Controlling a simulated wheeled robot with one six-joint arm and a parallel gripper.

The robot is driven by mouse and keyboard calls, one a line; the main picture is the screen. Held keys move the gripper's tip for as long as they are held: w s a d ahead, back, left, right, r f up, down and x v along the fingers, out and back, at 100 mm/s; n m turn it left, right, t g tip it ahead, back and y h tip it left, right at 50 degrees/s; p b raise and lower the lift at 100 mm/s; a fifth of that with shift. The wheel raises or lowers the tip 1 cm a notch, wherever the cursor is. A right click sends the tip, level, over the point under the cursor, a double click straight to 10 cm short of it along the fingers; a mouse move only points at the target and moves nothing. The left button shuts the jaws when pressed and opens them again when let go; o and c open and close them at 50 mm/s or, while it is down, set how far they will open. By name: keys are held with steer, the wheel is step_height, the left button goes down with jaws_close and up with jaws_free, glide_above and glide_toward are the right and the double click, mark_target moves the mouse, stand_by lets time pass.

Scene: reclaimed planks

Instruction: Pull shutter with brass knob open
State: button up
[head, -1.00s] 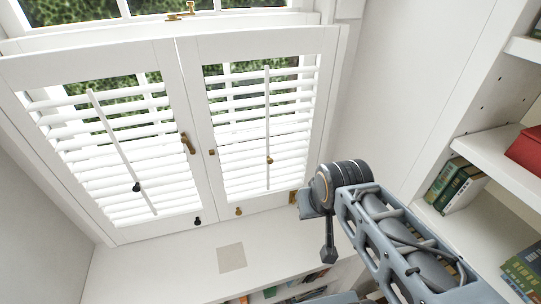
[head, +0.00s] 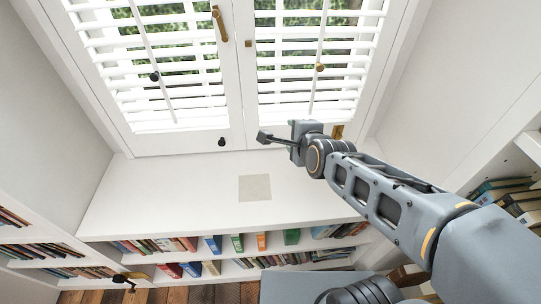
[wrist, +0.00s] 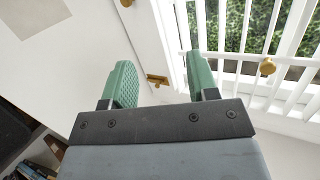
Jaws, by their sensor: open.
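The right shutter (head: 285,121) is a white louvred panel and looks shut beside the left shutter (head: 180,144). A brass knob (wrist: 127,3) shows at the top edge of the wrist view, cut off by the frame, on the shutter's bottom rail. In the head view my arm hides it. Another brass knob (head: 320,67) sits on the right tilt rod; it also shows in the wrist view (wrist: 267,66). My gripper (wrist: 160,62) is open and empty, its green fingers apart in front of the lower right shutter. It shows in the head view (head: 303,124) too.
A brass fitting (head: 337,131) is at the right shutter's lower corner. The left shutter has a dark knob (head: 222,141) and a brass handle (head: 219,23). The white ledge (head: 170,190) is clear except for a flat beige square (head: 255,187). Bookshelves (head: 235,258) lie below.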

steer(key=w+a+f+m+t+b, duration=0.1)
steer(key=f+m+b, duration=0.4)
steer(key=w+a+f+m+t+b, duration=0.1)
steer(key=a+f+m+t+b, duration=0.1)
steer(key=f+m+b, duration=0.3)
steer(key=w+a+f+m+t+h+b, duration=0.1)
steer(key=a+f+m+t+b, duration=0.1)
steer(key=f+m+b, duration=0.3)
steer(key=shift+w+f+m+b, duration=0.1)
steer(key=shift+f+m+b, duration=0.3)
steer(key=shift+f+b, duration=0.4)
steer(key=shift+f+m+t+h+b, duration=0.15)
steer(key=shift+f+m+t+b, duration=0.1)
steer(key=shift+f+m+b, duration=0.25)
steer(key=shift+f+m+t+h+b, duration=0.15)
steer(key=shift+m+t+b, duration=0.15)
steer(key=shift+m, duration=0.3)
steer(key=w, duration=0.4)
steer(key=w+a+b, duration=0.1)
steer(key=w, duration=0.8)
steer(key=shift+w+a, duration=0.35)
steer(key=shift+w, duration=0.05)
